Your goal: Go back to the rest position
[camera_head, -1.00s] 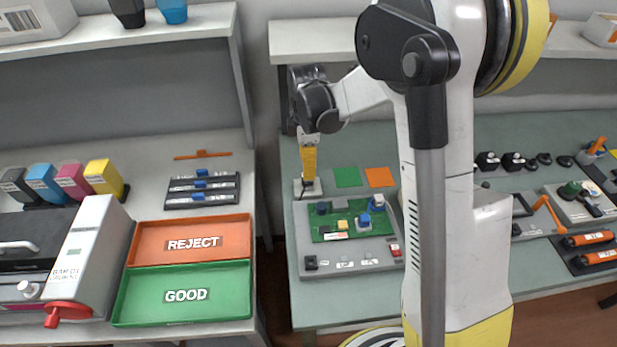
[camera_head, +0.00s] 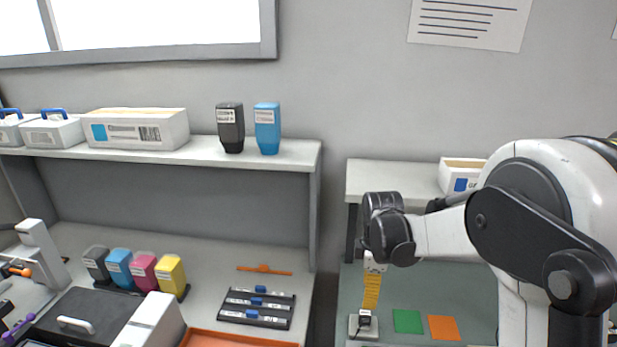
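My arm reaches in from the right side of the head view. Its dark end, with my gripper (camera_head: 388,232), is above the right bench. The fingers cannot be made out, so I cannot tell whether they are open or shut. A yellow upright (camera_head: 371,292) with a white top shows just below the dark end. I cannot tell whether they touch. A black toner cartridge (camera_head: 230,128) and a cyan one (camera_head: 267,129) stand on the left shelf. Black (camera_head: 96,264), cyan (camera_head: 119,268), magenta (camera_head: 143,271) and yellow (camera_head: 171,274) cartridges stand in a row on the left bench.
A long white box (camera_head: 137,129) sits on the left shelf (camera_head: 300,153). A rack of pens (camera_head: 256,307) and an orange tool (camera_head: 264,270) lie below. Green (camera_head: 407,321) and orange (camera_head: 443,328) squares lie on the right bench. A gap separates the benches.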

